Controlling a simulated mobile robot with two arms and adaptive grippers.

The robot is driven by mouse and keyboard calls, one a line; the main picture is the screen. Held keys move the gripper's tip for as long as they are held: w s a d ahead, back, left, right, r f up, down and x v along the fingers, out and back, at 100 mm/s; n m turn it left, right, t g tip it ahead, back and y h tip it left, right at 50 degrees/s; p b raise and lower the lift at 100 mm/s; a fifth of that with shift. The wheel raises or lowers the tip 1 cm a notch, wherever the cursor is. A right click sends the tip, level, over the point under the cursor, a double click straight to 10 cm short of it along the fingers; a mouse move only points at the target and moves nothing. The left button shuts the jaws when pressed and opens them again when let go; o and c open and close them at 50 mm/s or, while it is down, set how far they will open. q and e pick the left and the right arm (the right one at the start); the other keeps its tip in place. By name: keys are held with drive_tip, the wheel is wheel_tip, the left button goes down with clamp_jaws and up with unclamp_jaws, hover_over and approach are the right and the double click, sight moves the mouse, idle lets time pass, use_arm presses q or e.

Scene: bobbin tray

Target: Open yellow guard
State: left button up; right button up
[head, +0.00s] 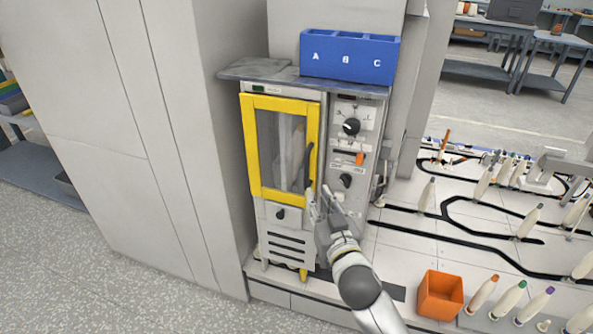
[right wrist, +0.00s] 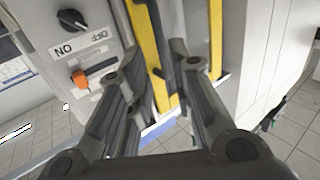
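The yellow guard (head: 250,150) is a yellow-framed door with a clear pane on the front of a grey machine, and it looks shut. A dark upright handle (head: 309,165) runs along its right side. My right gripper (head: 325,194) is open near the lower end of the handle, by the guard's lower right corner. In the right wrist view, the fingers of my right gripper (right wrist: 155,65) are apart, with the yellow guard frame (right wrist: 146,35) behind them. A dark bar, likely the handle, shows near the right finger; contact cannot be told. My left gripper is out of view.
A control panel with a black knob (head: 351,127) and an orange switch (head: 360,159) is right of the guard. A blue bin (head: 349,56) marked A, B, C stands on top. An orange box (head: 440,295) and several bobbins stand at the lower right. A tall cabinet (head: 110,120) is at left.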

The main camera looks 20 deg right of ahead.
sight(307, 174)
drive_tip(key=w, duration=1)
drive_tip(key=shift+w+r+p, duration=0.2)
drive_tip(key=shift+w+p, duration=0.15)
clamp_jaws()
